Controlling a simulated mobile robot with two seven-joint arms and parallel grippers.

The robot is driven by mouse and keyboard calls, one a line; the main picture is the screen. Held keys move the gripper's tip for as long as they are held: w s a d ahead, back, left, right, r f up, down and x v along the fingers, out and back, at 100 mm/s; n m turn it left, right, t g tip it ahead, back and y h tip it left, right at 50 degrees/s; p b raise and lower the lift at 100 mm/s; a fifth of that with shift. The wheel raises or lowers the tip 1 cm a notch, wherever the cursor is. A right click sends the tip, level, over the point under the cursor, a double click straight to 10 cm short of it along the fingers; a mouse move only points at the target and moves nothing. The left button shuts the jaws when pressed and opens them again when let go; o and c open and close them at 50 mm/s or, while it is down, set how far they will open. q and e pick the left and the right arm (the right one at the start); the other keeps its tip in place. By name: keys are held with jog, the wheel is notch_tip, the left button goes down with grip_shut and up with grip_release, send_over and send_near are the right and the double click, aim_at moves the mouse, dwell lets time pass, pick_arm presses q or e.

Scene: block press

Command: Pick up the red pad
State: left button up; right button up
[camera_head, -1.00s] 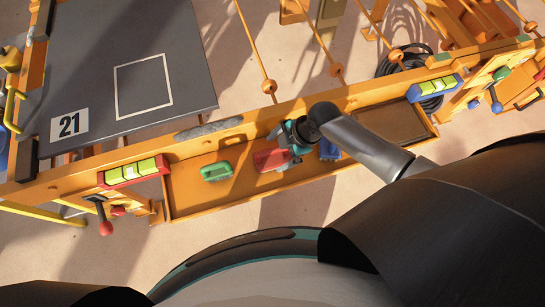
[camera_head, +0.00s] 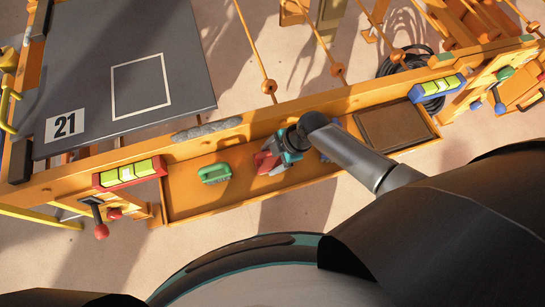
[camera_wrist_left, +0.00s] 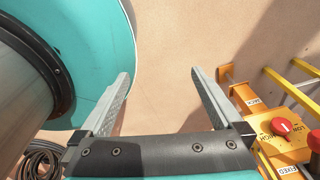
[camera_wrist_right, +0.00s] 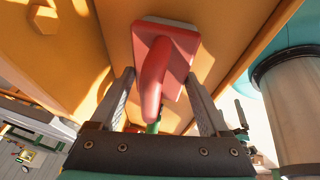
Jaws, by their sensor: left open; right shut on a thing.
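The red pad (camera_head: 264,162) is in the orange tray (camera_head: 240,194), partly covered by my right gripper (camera_head: 280,156). In the right wrist view the red pad (camera_wrist_right: 170,40) is a flat red block with a rounded red handle. My right gripper (camera_wrist_right: 160,82) is shut on the pad, with the handle between its fingers. I cannot tell whether the pad touches the tray floor. My left gripper (camera_wrist_left: 160,78) is open and empty above bare floor, seen only in the left wrist view.
A green pad (camera_head: 215,173) lies left of the red one. A blue pad (camera_head: 327,155) is mostly hidden behind my right arm. A brown panel (camera_head: 393,126) is at the tray's right. The dark press plate (camera_head: 180,60) marked 21 stands behind; red-knobbed levers (camera_head: 101,231) are at left.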

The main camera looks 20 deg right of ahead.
pick_arm(q)
jog(key=shift+s, duration=0.1)
pick_arm(e)
jog(key=c, duration=0.6)
jog(key=shift+r, duration=0.15)
jog(key=shift+r, duration=0.3)
notch_tip(320, 180, up, 12)
jog(key=p, duration=0.5)
jog(key=shift+f, duration=0.2)
pick_arm(q)
notch_tip(320, 180, up, 7)
jog(key=s+d+p, duration=0.2)
jog(key=shift+s+r+g+p, duration=0.2)
jog(key=shift+s+g+p, duration=0.05)
jog(key=shift+g+p, duration=0.05)
pick_arm(e)
jog(key=shift+r, duration=3.75)
